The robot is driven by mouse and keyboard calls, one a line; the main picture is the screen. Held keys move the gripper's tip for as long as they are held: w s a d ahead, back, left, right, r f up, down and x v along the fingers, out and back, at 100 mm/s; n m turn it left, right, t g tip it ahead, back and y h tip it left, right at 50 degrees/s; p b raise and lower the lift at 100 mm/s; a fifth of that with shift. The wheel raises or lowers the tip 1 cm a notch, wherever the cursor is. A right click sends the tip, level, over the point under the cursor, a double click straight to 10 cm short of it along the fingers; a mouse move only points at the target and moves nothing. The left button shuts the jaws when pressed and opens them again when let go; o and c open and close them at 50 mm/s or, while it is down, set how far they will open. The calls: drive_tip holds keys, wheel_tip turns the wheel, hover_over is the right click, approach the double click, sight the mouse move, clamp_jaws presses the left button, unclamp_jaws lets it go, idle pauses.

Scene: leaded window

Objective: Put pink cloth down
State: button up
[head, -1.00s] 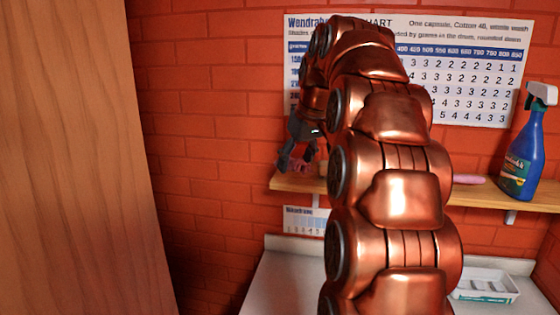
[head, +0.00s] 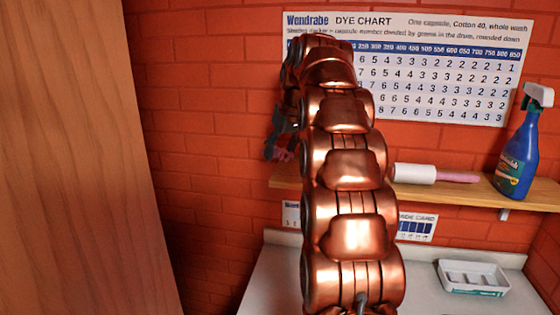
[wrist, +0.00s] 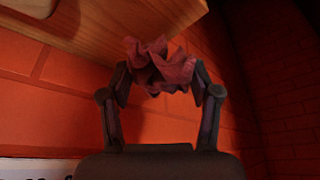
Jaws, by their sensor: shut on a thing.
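The pink cloth (wrist: 160,66) is crumpled between the two fingers of my gripper (wrist: 160,85) in the wrist view. The gripper is shut on it. In the head view, my gripper (head: 279,146) is at the left end of the wooden shelf (head: 460,194), with a little of the cloth (head: 284,155) showing beside my arm. The shelf's wooden underside or edge (wrist: 110,25) shows close to the cloth in the wrist view. I cannot tell whether the cloth touches it. My copper arm hides part of the shelf.
A lint roller with a pink handle (head: 415,173) and a blue spray bottle (head: 520,150) are on the shelf's right part. A white tray (head: 473,279) is on the pale counter (head: 425,300) below. A dye chart (head: 460,70) hangs on the brick wall. A wooden panel (head: 75,160) stands at left.

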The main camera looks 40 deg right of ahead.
sight(281, 161)
drive_tip(key=shift+f+p, duration=0.75)
drive_tip(key=shift+f, duration=1.05)
drive_tip(key=shift+f, duration=0.15)
drive_tip(key=o, duration=0.8)
drive_tip(key=shift+c, duration=0.2)
drive_tip(key=shift+r, duration=0.25)
drive_tip(key=shift+b+v, duration=1.05)
drive_tip(key=shift+v, duration=3.35)
drive_tip(key=shift+p+v, duration=0.8)
drive_tip(key=shift+v, duration=0.7)
drive_tip(key=shift+a, duration=0.1)
